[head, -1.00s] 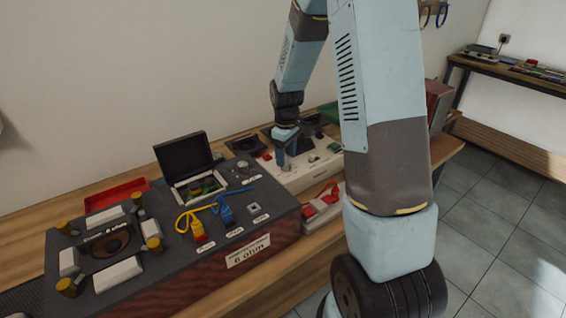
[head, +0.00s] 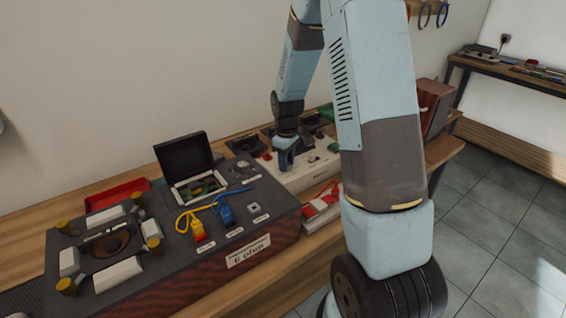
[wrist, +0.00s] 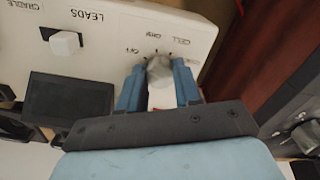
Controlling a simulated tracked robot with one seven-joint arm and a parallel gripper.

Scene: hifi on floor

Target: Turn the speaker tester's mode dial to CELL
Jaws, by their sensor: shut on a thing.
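The speaker tester (head: 318,164) is the white panel box on the bench in the head view. In the wrist view its white panel (wrist: 115,42) appears upside down, with a LEADS label, a CRADLE label and a white square button (wrist: 66,43). Its grey mode dial (wrist: 158,68) is ringed by small marks and labels, including OFF and CELL. My gripper (wrist: 158,82) is shut on the dial, one blue finger on each side. The fingers hide part of the dial, and I cannot tell which mark it points to. In the head view my gripper (head: 286,158) hides the dial.
A dark speaker station (head: 215,255) with clips, yellow posts and an open case (head: 190,170) stands in front left. A red tray (head: 117,194) lies behind it. A red-and-white item (head: 321,207) lies beside the tester. A dark red box (head: 434,108) stands at right.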

